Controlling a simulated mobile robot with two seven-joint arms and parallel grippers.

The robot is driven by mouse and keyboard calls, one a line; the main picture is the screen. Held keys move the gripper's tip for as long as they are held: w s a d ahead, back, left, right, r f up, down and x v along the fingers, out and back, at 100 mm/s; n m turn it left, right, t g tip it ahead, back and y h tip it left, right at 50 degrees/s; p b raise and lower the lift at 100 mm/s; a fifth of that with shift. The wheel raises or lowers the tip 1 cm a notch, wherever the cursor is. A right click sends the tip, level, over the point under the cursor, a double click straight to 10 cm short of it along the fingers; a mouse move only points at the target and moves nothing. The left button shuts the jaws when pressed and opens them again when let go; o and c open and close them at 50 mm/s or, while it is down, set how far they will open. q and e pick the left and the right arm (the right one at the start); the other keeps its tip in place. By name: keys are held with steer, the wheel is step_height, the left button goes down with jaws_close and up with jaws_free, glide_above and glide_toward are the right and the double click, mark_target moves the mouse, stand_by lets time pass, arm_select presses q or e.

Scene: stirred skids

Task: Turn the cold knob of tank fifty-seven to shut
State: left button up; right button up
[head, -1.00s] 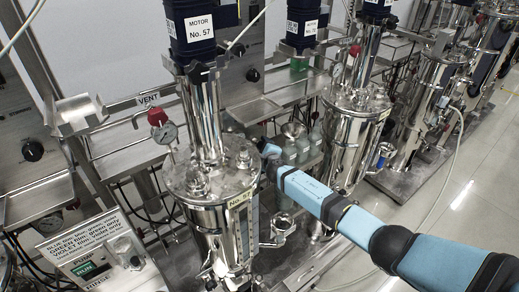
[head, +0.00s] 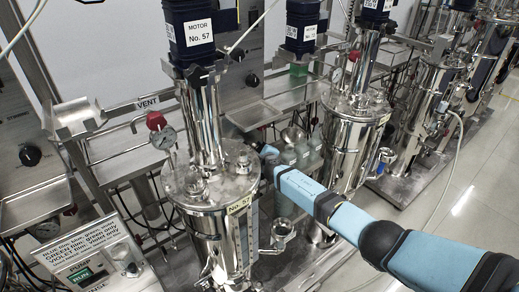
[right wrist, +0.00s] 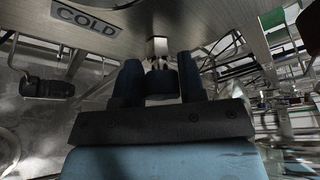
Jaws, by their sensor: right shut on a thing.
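Tank fifty-seven (head: 196,222) is a shiny steel vessel at centre left in the head view, under a dark blue motor (head: 190,12) labelled No. 57. My right gripper (head: 268,151) reaches in behind the tank's right side; its fingertips are hard to make out there. In the right wrist view the right gripper (right wrist: 160,76) is shut on a dark knob (right wrist: 162,84) below a metal fitting. A COLD label (right wrist: 86,20) is on the panel beside it. The knob is not visible in the head view. My left gripper is not in view.
A vent pipe with a red knob (head: 156,121) and a gauge stands left of the tank. A pump panel (head: 92,268) is at lower left. A second tank (head: 352,140) stands to the right, close to my right arm. The floor (head: 470,200) at right is clear.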

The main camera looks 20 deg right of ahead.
steer(key=shift+r+m+p, duration=0.3)
steer(key=shift+p, duration=0.15)
steer(key=shift+f+m+g+y, duration=0.3)
steer(key=shift+m, duration=0.1)
steer(key=o, duration=0.9)
